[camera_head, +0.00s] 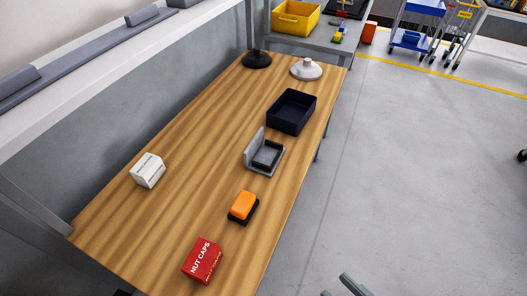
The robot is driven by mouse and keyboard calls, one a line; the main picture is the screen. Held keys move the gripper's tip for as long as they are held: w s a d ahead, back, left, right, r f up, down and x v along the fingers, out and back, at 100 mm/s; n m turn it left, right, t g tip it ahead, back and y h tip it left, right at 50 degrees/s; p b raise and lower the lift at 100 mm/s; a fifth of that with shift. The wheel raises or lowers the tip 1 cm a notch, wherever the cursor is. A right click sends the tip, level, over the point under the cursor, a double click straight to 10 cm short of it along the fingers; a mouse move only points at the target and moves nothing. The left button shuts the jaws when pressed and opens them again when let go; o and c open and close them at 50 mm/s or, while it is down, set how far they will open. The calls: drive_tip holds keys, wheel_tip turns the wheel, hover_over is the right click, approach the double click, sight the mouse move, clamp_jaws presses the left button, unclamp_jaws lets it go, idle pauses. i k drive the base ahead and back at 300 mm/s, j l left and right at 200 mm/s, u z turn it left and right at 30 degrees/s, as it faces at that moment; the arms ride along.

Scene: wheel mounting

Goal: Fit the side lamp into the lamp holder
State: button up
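The side lamp appears to be the orange block with a black base (243,205), lying on the wooden table near its right edge. The lamp holder appears to be the grey L-shaped bracket with a dark recess (265,154), a little farther back. Its upright plate is on the left side, and the recess looks empty. My gripper (336,285) shows only in part at the bottom edge, over the floor right of the table. Two grey finger parts stand apart with nothing seen between them. It is well away from the lamp and the holder.
A red NUT CAPS box (203,261) sits in front of the lamp. A white box (148,170) is on the left. A dark bin (291,111), a white round-based object (306,69) and a black one (257,59) stand farther back. The table's middle is clear.

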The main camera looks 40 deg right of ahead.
sight(261, 157)
drive_tip(key=i+l, duration=0.15)
drive_tip(key=l, duration=0.2)
drive_tip(key=i+l, duration=0.15)
drive_tip(key=l, duration=0.15)
drive_tip(key=i+l+u, duration=0.1)
drive_tip(key=l+u, duration=0.2)
drive_tip(key=i+l+u, duration=0.1)
drive_tip(key=l+u, duration=0.2)
drive_tip(key=l, duration=0.15)
drive_tip(key=l+u, duration=0.4)
drive_tip(key=u, duration=0.55)
